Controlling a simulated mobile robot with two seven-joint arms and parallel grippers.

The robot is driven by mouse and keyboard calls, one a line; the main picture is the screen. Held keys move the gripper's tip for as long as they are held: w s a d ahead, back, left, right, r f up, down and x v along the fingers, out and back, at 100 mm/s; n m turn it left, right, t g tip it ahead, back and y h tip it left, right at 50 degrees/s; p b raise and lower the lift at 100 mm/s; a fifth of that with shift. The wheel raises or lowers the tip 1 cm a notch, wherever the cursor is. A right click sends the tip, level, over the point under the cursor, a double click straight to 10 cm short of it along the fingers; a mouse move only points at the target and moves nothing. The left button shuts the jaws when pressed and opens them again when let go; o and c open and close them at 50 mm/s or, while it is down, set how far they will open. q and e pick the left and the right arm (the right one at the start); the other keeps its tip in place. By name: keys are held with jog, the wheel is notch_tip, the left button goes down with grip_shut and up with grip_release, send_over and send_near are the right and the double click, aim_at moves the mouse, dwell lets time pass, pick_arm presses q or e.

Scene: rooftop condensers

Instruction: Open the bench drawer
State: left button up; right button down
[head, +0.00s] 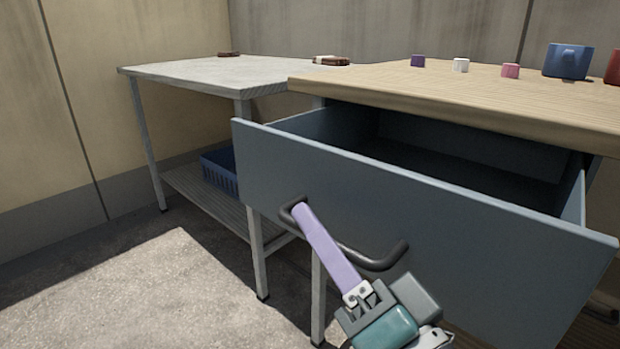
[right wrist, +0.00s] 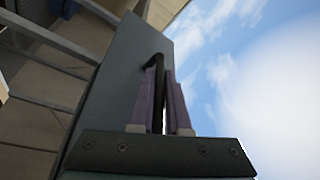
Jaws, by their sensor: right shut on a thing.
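The bench drawer (head: 400,203) is blue-grey and stands pulled well out from under the wooden bench top (head: 450,90). Its inside shows and looks empty where I can see it, though part is in dark shadow. A dark bar handle (head: 380,262) is on its front. My right gripper (head: 302,212), with purple fingers, is shut on the handle near its left end. In the right wrist view the fingers (right wrist: 163,105) close around the dark handle (right wrist: 154,62) beside the drawer front (right wrist: 118,85). My left gripper is not in view.
A purple block (head: 418,61), a white block (head: 461,65), a pink block (head: 510,71) and a blue bin (head: 568,61) stand on the bench top. A grey table (head: 190,72) adjoins at the left, with a blue crate (head: 220,180) on its lower shelf. The floor at the left is clear.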

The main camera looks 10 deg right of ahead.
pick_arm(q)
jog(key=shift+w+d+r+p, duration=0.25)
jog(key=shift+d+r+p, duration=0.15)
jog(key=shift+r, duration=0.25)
pick_arm(e)
jog(key=s+a, duration=0.5)
jog(key=a, duration=0.1)
jog(key=shift+a, duration=0.15)
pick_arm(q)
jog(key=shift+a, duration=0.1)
pick_arm(e)
jog(key=c, duration=0.9)
grip_release()
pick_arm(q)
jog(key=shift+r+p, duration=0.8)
pick_arm(e)
jog(key=v, duration=1)
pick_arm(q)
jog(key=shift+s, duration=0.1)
